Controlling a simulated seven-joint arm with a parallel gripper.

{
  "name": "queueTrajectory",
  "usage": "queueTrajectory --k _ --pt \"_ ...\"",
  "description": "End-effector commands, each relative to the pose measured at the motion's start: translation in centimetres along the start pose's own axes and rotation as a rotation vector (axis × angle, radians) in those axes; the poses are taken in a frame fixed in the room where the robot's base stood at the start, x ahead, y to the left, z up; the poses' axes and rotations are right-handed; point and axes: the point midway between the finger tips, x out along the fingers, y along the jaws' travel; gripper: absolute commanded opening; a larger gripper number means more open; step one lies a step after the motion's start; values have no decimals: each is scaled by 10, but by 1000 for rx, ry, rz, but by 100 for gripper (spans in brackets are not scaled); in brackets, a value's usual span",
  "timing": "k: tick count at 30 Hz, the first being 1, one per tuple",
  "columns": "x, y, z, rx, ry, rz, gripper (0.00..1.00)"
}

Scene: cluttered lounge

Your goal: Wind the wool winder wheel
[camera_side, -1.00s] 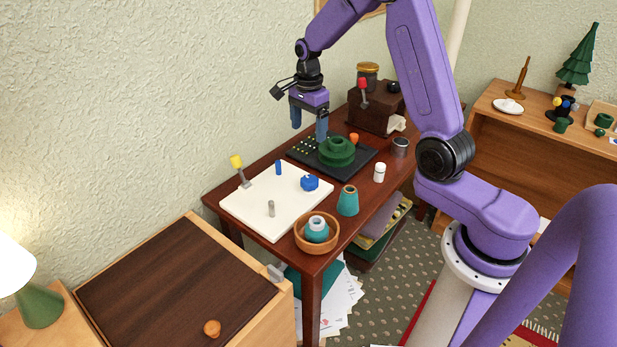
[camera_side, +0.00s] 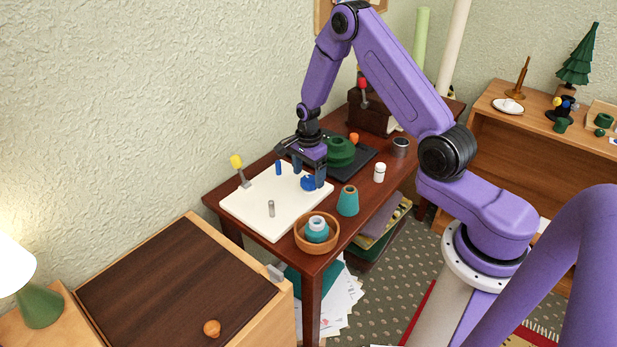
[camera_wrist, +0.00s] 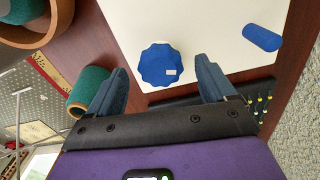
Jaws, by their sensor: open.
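The white board (camera_side: 262,207) lies on the red-brown table. A blue upright peg (camera_side: 278,168) stands on the same board and also shows in the wrist view (camera_wrist: 262,38). I cannot tell for sure which part is the winder wheel. My gripper (camera_side: 308,173) is open, pointing down over the knob. In the wrist view its fingertips (camera_wrist: 162,72) lie to either side of the knob; contact cannot be told.
A green ringed piece (camera_side: 341,152) sits on a black plate close behind my gripper. A teal cone (camera_side: 348,201), a wooden bowl (camera_side: 333,239) and a white bottle (camera_side: 380,172) stand nearby.

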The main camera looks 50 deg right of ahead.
Motion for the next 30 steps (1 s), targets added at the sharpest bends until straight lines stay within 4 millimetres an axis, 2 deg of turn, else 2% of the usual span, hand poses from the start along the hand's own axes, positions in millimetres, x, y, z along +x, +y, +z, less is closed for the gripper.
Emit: queueTrajectory --k 6,16,21,30 --pt "16 0 0 0 0 0 84" --pt "18 0 0 0 0 -1 84" --pt "17 0 0 0 0 -1 28" --pt "17 0 0 -21 0 -1 28"
